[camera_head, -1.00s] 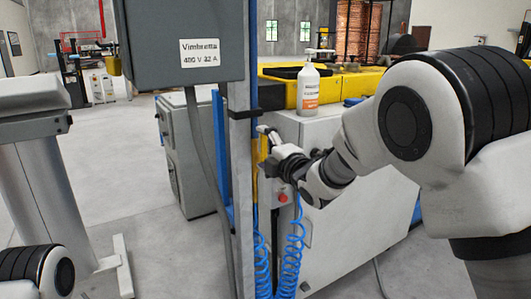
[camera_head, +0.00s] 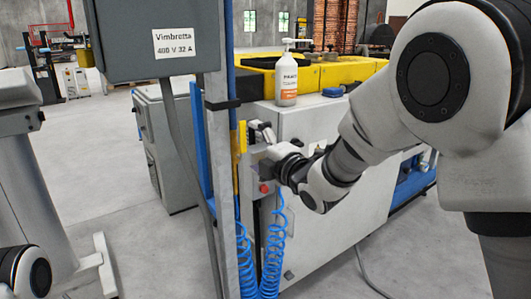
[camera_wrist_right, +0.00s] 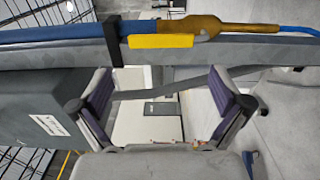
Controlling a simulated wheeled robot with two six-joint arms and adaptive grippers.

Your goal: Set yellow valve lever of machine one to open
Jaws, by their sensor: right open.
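The yellow valve lever (camera_head: 242,137) stands upright beside the blue pipe (camera_head: 198,135) on the grey post. In the right wrist view the lever (camera_wrist_right: 160,41) lies lengthwise along the blue and brass-coloured pipe, above the space between my fingers. My right gripper (camera_head: 260,143) is just right of the lever in the head view. In the right wrist view the gripper (camera_wrist_right: 165,100) has its two fingers spread wide with nothing between them. The lever is not in its grasp. My left gripper is out of view.
A grey electrical box (camera_head: 150,38) hangs on the post at upper left. Coiled blue hoses (camera_head: 272,250) hang below my right gripper. Behind stands a light grey machine (camera_head: 340,215) with a white bottle (camera_head: 287,78) on it. Open floor lies at left.

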